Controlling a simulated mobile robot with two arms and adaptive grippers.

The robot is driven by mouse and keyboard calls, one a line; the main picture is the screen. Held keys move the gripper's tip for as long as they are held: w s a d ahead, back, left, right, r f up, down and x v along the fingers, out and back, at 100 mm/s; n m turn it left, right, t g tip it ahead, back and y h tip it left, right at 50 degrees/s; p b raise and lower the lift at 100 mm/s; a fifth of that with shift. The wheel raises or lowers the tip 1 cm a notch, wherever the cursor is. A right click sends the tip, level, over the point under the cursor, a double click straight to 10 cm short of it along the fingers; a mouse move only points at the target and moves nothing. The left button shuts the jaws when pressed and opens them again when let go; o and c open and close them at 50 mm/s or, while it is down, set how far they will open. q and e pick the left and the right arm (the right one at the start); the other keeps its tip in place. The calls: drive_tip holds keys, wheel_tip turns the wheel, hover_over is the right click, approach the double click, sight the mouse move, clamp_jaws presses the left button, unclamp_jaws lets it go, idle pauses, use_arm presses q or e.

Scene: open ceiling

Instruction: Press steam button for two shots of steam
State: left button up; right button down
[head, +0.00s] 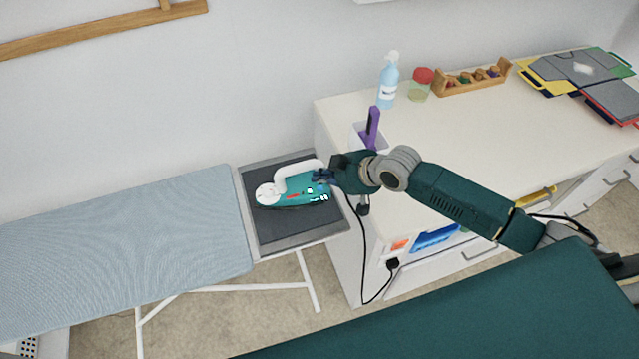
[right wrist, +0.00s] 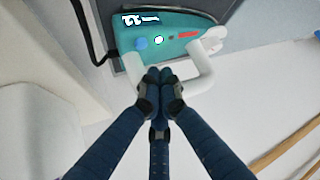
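A teal iron (head: 292,196) with a white handle (head: 290,170) rests on the dark pad (head: 275,226) at the right end of the ironing board. In the right wrist view the iron (right wrist: 125,38) shows a blue round button (right wrist: 141,43), a small white-ringed button (right wrist: 158,40), a red strip (right wrist: 187,35) and a small display (right wrist: 140,19). I cannot tell which is the steam button. My right gripper (head: 322,176) is at the iron's right end. Its fingertips (right wrist: 162,78) are together and empty, near the white handle. My left gripper is in neither view.
The pale blue ironing board (head: 120,240) extends left. A white cabinet (head: 480,125) on the right bears a spray bottle (head: 388,82), a red-lidded jar (head: 421,83), a wooden rack (head: 474,80) and folders (head: 575,70). A black cord (head: 366,270) hangs in front of the cabinet.

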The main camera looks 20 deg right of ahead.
wheel_tip(320, 180, up, 3)
drive_tip(key=shift+f+p, duration=0.1)
drive_tip(key=shift+p, duration=0.9)
drive_tip(key=shift+s+d, duration=0.1)
idle(1.1)
